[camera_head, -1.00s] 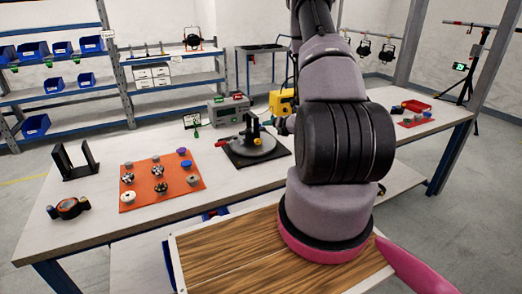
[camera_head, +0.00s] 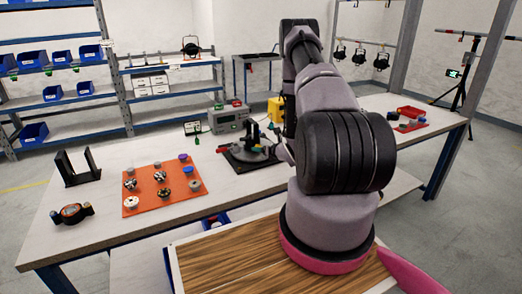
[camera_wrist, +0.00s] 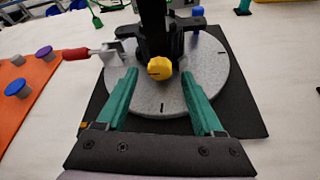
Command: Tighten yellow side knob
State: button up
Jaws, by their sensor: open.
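The yellow side knob (camera_wrist: 160,68) sits low on the front of a black bracket (camera_wrist: 158,35) in the wrist view. The bracket stands on a round grey disc (camera_wrist: 205,72) on a black base plate (camera_wrist: 246,118). My gripper (camera_wrist: 159,72) has two green fingers, spread wide, one on each side below the knob. The fingers look apart from the knob, and nothing is between them; the exact depth gap cannot be told. In the head view the fixture (camera_head: 250,150) is partly hidden by my arm, and the knob is not clear there.
A red-handled lever (camera_wrist: 78,54) sticks out at the fixture's left. A blue knob (camera_wrist: 198,11) is behind it. An orange mat (camera_head: 160,190) with several knobs lies to the left, near a black U-shaped stand (camera_head: 77,168). A grey meter box (camera_head: 229,118) stands behind.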

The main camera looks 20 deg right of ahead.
jog(key=shift+w+f, duration=0.1)
jog(key=shift+w, duration=0.3)
grip_shut()
jog(key=shift+m+y, duration=0.8)
jog(key=shift+m, duration=0.3)
grip_release()
